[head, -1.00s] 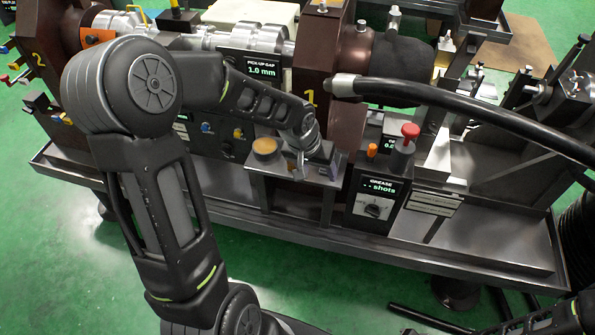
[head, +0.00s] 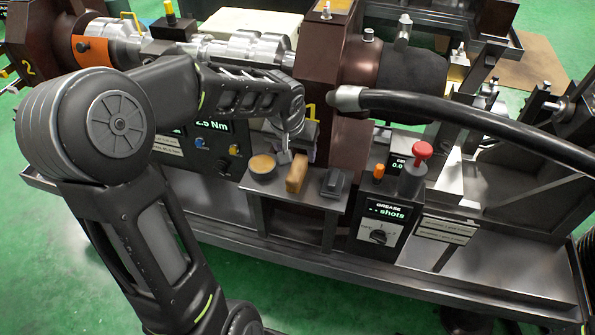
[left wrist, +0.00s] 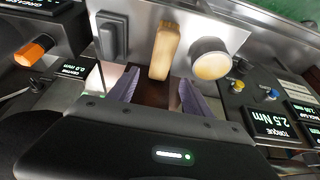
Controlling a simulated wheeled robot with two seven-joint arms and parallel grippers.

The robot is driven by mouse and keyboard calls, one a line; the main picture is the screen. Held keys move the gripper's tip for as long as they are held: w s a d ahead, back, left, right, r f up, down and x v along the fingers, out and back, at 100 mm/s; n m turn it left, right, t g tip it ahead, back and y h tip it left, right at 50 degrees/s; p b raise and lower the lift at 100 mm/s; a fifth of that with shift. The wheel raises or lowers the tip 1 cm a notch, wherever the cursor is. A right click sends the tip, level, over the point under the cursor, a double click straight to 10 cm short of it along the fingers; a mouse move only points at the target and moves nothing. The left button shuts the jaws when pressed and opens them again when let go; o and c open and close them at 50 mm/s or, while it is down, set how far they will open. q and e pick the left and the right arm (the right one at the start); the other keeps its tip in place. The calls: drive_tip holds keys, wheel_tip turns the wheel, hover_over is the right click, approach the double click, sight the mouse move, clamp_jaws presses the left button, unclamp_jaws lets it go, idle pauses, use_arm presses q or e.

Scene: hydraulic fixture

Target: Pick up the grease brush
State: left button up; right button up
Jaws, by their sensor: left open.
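The grease brush, with a light wooden handle (head: 297,173), stands on a small metal shelf (head: 285,205) between a round tan-topped pot (head: 262,166) and a dark block (head: 335,182). My left gripper (head: 297,152) is open just behind and above the brush, with nothing between its fingers. In the left wrist view the brush (left wrist: 165,48) lies just beyond the open fingers (left wrist: 157,92), roughly in line with the gap between them. The pot (left wrist: 211,60) and the dark block (left wrist: 112,37) flank it. My right gripper is not in view.
A thick black hose (head: 460,103) crosses at upper right. A brown housing (head: 350,130) rises behind the shelf.

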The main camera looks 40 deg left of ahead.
sight(299, 162)
use_arm(q)
drive_tip(key=shift+x, duration=0.95)
drive_tip(key=shift+f, duration=0.15)
drive_tip(key=b+x, duration=0.1)
drive_tip(key=x, duration=0.4)
drive_tip(key=shift+s+f, duration=0.1)
drive_tip(key=shift+s, duration=0.05)
drive_tip(key=shift+c, duration=0.4)
clamp_jaws()
